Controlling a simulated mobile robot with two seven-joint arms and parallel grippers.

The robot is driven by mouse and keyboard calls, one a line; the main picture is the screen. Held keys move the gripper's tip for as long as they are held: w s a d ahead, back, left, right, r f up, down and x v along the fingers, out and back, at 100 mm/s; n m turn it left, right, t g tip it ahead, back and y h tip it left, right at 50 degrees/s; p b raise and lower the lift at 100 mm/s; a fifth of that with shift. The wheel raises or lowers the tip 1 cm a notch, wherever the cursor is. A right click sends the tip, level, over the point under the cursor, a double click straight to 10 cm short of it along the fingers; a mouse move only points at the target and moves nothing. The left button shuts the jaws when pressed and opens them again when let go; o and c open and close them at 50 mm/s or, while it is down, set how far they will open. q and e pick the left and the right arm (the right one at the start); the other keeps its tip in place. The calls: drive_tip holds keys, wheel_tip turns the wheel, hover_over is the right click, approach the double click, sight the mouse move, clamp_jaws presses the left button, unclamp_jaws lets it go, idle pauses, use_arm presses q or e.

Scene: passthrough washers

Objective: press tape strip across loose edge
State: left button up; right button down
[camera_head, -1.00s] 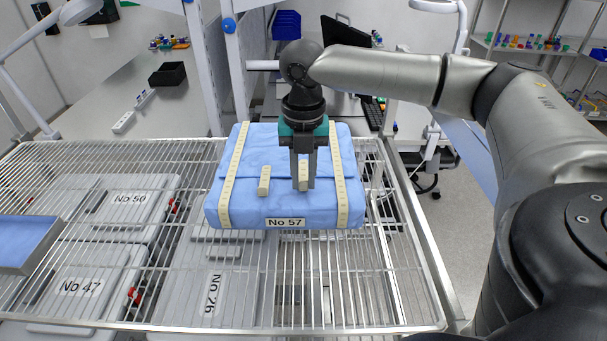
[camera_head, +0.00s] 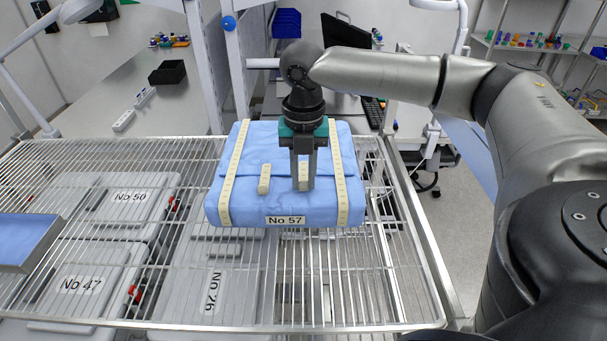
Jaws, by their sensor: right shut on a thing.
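A blue wrapped package (camera_head: 276,203) labelled No 57 sits on the wire shelf. Two long cream tape strips run over it, one at the left (camera_head: 233,170) and one at the right (camera_head: 339,175). A short cream tape strip (camera_head: 264,179) lies on its top, left of my gripper, across or beside the fold edge. My right gripper (camera_head: 303,187) points down onto the package top, shut on another short cream strip (camera_head: 304,172), which its fingers partly hide. The strip appears to touch the package. My left gripper is not in view.
The wire shelf (camera_head: 130,258) is bare around the package. Grey cases, one labelled No 50 (camera_head: 150,190), lie below the wires. A blue-topped tray (camera_head: 28,240) stands at the left edge. A desk with a monitor is behind.

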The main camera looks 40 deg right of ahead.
idle(0.4)
drive_tip(key=c, duration=0.7)
unclamp_jaws()
drive_tip(key=shift+r, duration=7.6)
